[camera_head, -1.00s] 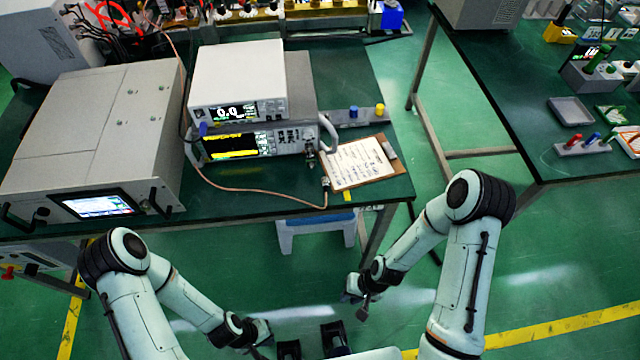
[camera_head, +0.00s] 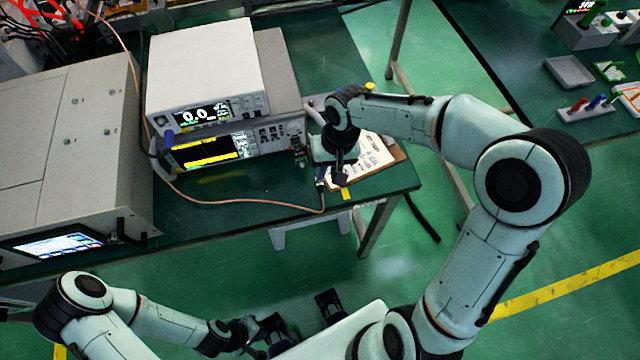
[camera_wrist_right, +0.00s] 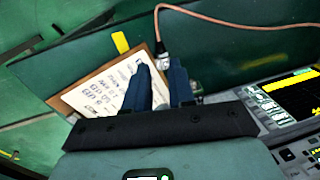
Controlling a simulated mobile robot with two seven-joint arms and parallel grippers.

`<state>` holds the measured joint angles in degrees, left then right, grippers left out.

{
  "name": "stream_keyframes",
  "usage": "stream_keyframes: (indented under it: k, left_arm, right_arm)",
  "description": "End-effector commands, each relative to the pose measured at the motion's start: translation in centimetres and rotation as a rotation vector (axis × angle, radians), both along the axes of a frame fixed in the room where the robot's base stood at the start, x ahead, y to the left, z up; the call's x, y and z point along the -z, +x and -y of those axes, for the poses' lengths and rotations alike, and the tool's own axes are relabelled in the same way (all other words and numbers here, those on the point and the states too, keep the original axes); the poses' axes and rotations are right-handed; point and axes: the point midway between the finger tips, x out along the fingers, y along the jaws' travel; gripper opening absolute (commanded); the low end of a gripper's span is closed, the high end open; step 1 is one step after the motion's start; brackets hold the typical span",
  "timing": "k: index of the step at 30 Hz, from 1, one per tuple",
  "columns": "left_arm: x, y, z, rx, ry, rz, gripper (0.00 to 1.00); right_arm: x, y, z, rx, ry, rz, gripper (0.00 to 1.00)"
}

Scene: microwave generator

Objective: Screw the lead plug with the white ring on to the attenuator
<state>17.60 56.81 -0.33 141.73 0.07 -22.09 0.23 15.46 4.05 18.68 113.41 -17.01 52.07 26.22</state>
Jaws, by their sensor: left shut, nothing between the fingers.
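The lead plug (camera_head: 320,184) ends a copper-coloured cable lying on the bench in front of the instruments. In the right wrist view the plug (camera_wrist_right: 162,50) has a pale band and lies just beyond the fingertips, in line with the gap. My right gripper (camera_wrist_right: 159,68) is open, its two blue-grey fingers apart with nothing clamped between them. In the head view my right gripper (camera_head: 338,178) is over the bench edge beside the plug. The attenuator (camera_head: 299,156) appears as a small metal part on the lower instrument's front. My left gripper (camera_head: 262,342) is shut and empty, low before the bench.
A clipboard (camera_head: 372,158) with paper lies under my right arm. The stacked instruments (camera_head: 205,75) stand behind the plug, and a large grey cabinet (camera_head: 70,150) is at left. The cable (camera_head: 240,202) crosses the bench front.

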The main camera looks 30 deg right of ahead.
Motion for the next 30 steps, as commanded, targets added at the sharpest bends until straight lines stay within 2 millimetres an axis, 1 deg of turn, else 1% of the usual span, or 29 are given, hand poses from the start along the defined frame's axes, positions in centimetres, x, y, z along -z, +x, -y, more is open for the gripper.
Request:
stream_keyframes:
  k: [1, 3, 8, 10, 15, 18, 21, 28, 29, 30]
  left_arm:
    - [0.2, -0.1, 0.0, -0.001, 0.0, -0.001, 0.0]
    - [0.3, -0.1, 0.0, 0.0, 0.001, -0.002, 0.0]
    - [0.4, -0.1, 0.0, 0.0, 0.001, -0.002, 0.0]
    - [0.4, -0.1, 0.0, 0.0, 0.001, -0.002, 0.0]
    - [0.6, -0.2, 0.0, 0.0, 0.0, -0.002, 0.0]
    - [0.8, -0.2, 0.0, 0.0, 0.0, -0.002, 0.0]
    - [0.9, -0.2, 0.0, 0.0, 0.0, -0.002, 0.0]
    - [0.9, -0.2, 0.0, 0.0, 0.0, -0.002, 0.0]
    - [0.9, -0.2, 0.0, 0.0, 0.0, -0.002, 0.0]
    - [0.9, -0.2, 0.0, 0.0, 0.0, -0.002, 0.0]
  right_arm:
    - [1.0, 0.0, -0.1, -0.001, 0.001, -0.003, 0.24]
    - [1.9, 0.1, -0.3, 0.0, 0.001, -0.002, 0.24]
    - [2.9, 0.2, -0.4, 0.0, 0.001, 0.0, 0.24]
    - [3.5, 0.2, -0.4, -0.001, 0.001, -0.002, 0.24]
    - [6.2, 0.6, -0.6, -0.001, 0.002, -0.003, 0.24]
    - [7.4, 0.7, -0.8, 0.0, 0.001, -0.003, 0.24]
    - [7.9, 0.7, -0.8, 0.0, 0.001, -0.002, 0.24]
    - [8.1, 0.6, -0.9, 0.0, 0.001, -0.005, 0.25]
    - [8.1, 0.6, -0.9, 0.0, 0.002, -0.006, 0.15]
    - [8.2, 0.6, -0.9, 0.0, 0.002, -0.007, 0.02]
